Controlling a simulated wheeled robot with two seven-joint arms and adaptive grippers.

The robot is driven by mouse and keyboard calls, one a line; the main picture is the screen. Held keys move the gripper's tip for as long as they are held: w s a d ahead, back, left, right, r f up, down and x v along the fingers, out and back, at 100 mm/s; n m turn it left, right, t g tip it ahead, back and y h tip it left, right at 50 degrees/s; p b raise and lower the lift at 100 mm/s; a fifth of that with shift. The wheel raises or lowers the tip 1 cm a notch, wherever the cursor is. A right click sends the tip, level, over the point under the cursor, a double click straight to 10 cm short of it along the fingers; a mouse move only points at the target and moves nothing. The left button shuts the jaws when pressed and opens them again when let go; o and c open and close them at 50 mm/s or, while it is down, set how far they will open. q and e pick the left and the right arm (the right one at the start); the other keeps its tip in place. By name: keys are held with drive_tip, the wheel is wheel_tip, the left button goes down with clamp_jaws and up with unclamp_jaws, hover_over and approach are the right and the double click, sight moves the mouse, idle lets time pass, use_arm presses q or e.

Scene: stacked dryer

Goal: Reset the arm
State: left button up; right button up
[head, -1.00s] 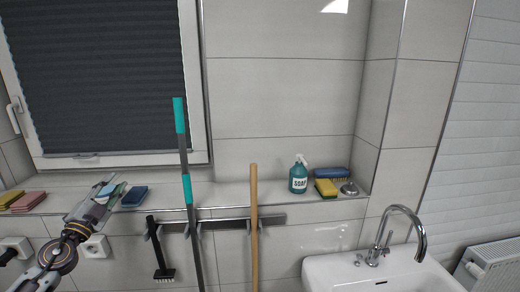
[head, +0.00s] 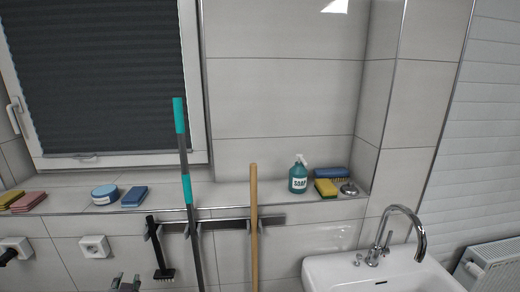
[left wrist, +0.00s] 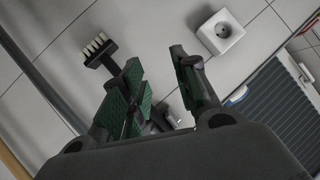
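My left gripper (head: 126,284) shows only at the bottom edge of the head view, left of the hanging black brush, with its fingertips pointing up. In the left wrist view my left gripper (left wrist: 160,88) has its two green-padded fingers spread apart with nothing between them. The rest of my left arm is hidden below the head view. My right gripper is in neither view.
Below hang a black brush (head: 158,250) and two poles. A wall socket (head: 95,246) is near the gripper. A sink (head: 335,270) stands at right.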

use_arm(q)
drive_tip(key=s+d+f+m+g+h, duration=0.1)
drive_tip(key=s+d+f+g+h, duration=0.3)
drive_tip(key=s+d, duration=0.5)
drive_tip(key=s+d+f+m+g+h, duration=0.1)
drive_tip(key=s+d+f+g+h, duration=0.25)
drive_tip(key=s+d+f, duration=0.4)
drive_tip(key=s+f+g+y+b, duration=0.1)
drive_tip(key=s+f+b, duration=0.15)
drive_tip(key=f, duration=1.65)
drive_tip(key=s+f+g+b, duration=0.1)
drive_tip(key=f+b, duration=0.2)
drive_tip(key=f, duration=1.5)
drive_tip(key=s+a+f+b, duration=0.2)
drive_tip(key=s+a+f, duration=0.2)
drive_tip(key=s+f, duration=0.6)
drive_tip(key=s+a+f+b, duration=0.2)
drive_tip(key=s+a+f, duration=0.1)
drive_tip(key=s+f, duration=0.8)
wheel_tip(320, 180, down, 3)
drive_tip(key=shift+a+f+g, duration=0.1)
drive_tip(key=shift+a+g, duration=0.25)
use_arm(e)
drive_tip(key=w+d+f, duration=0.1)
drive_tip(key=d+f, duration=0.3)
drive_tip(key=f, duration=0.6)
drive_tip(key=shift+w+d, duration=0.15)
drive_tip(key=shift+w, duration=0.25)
